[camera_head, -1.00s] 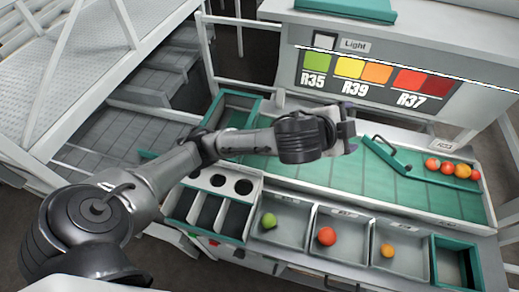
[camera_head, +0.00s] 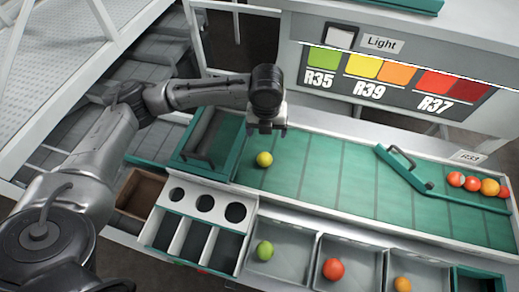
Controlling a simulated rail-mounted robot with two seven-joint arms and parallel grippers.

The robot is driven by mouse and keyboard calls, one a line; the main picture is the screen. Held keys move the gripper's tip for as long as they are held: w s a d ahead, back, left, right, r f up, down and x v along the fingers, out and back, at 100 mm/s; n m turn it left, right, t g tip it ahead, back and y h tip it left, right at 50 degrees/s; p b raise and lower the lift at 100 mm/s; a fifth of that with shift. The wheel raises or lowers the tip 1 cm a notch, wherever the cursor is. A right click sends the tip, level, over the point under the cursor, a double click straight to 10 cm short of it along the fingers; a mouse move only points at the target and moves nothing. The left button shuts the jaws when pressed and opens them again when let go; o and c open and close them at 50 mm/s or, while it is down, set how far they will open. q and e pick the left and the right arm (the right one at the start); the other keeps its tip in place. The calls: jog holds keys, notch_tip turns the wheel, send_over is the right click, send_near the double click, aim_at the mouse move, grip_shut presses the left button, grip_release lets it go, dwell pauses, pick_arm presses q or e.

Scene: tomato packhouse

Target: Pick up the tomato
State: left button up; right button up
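A small yellow-green tomato (camera_head: 264,159) sits on the left part of the green sorting belt (camera_head: 320,175), beside the green-framed section. My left gripper (camera_head: 266,130) points down just above and behind this tomato, with its two fingertips apart and nothing visible between them. A gap shows between the fingertips and the tomato in this view. Several red and orange tomatoes (camera_head: 472,183) sit in a row at the belt's right end. Single tomatoes lie in the front bins: green (camera_head: 264,250), red (camera_head: 333,269) and orange (camera_head: 402,284). My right gripper is out of view.
A green diverter bar with a handle (camera_head: 405,170) crosses the belt at right. A green-framed section (camera_head: 232,150) closes the left end. A white sizing rack with round holes (camera_head: 175,194) and a brown box (camera_head: 143,190) stand at front left. The middle belt is clear.

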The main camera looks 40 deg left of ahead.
aim_at(265, 156)
pick_arm(q)
jog(key=f+m, duration=0.2)
jog(key=f, duration=0.1)
jog(key=f+m+b, duration=0.1)
jog(key=f+m, duration=0.1)
jog(key=f, duration=0.1)
jog(key=s+f+m, duration=0.1)
jog(key=f+m, duration=0.1)
jog(key=m, duration=0.1)
jog(key=shift+s+d+f+g, duration=0.1)
jog(key=shift+d+f+g, duration=0.2)
jog(key=shift+d+f, duration=0.1)
jog(key=shift+f+b, duration=0.75)
jog(key=shift+f, duration=1.9)
jog(key=shift+a, duration=0.1)
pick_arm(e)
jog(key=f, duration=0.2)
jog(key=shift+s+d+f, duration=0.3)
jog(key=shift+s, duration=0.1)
pick_arm(q)
jog(key=shift+c, duration=0.4)
jog(key=c, duration=0.7)
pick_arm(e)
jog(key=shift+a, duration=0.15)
